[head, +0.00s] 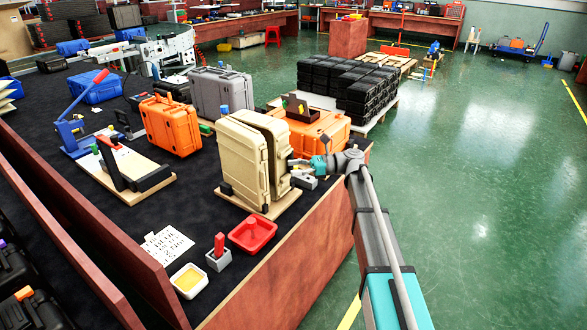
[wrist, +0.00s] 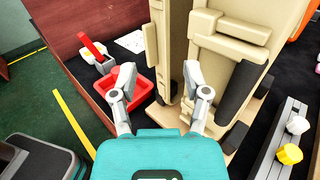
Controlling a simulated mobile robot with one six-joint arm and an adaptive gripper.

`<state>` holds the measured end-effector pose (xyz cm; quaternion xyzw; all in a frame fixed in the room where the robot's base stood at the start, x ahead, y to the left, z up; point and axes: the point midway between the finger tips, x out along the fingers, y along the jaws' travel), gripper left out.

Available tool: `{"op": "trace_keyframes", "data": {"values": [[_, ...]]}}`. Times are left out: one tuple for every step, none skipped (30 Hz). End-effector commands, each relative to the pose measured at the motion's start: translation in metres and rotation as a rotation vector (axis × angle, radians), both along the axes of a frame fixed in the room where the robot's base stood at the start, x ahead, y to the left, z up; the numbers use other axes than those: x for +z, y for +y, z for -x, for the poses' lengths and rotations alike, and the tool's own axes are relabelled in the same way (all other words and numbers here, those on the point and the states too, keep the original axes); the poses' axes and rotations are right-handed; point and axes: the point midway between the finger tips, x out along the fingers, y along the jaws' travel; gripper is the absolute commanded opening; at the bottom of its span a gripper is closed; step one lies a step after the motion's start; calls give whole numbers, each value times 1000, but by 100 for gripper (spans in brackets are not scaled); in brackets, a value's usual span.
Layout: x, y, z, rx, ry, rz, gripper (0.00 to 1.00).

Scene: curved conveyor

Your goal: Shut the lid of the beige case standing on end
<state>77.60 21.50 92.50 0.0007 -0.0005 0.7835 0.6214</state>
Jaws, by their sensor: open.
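The beige case (head: 240,162) stands on end on a wooden board (head: 286,205) near the table's edge. In the head view its two halves are nearly parallel, with a dark narrow gap between them. In the wrist view the case (wrist: 236,45) shows a narrow half at left and a thicker half with a handle at right, with a gap between. My gripper (head: 303,170) is at the right side of the case, low down. In the wrist view my gripper (wrist: 160,76) is open, its fingers spread before the narrow half. I cannot tell whether the right finger touches the case.
A red tray (head: 252,233), a red-handled stamp (head: 219,251) and a yellow-filled dish (head: 188,280) lie in front. Orange cases (head: 171,124) and (head: 318,132) and a grey case (head: 221,91) stand behind. A metal bar with knobs (wrist: 283,140) lies at right in the wrist view.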

Motion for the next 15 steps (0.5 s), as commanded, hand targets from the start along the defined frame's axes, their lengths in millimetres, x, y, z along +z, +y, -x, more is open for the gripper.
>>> {"op": "trace_keyframes", "data": {"values": [[0, 0, 1, 0, -1, 2, 46], [-1, 0, 1, 0, -4, 3, 41], [-2, 0, 2, -1, -10, 7, 33], [-3, 0, 4, -2, -16, 12, 28], [-4, 0, 5, -3, -24, 17, 22], [-7, -1, 8, -5, -38, 29, 15], [-9, -1, 10, -7, -51, 39, 9], [-12, -2, 13, -8, -67, 52, 3], [-17, -3, 18, -10, -93, 72, 0], [-21, -4, 22, -11, -115, 89, 0], [-25, -5, 26, -11, -140, 109, 0], [-32, -7, 32, -10, -178, 138, 0], [-38, -9, 37, -9, -209, 162, 0], [-43, -11, 43, -7, -242, 188, 0], [-52, -14, 50, -2, -292, 224, 0]]}}
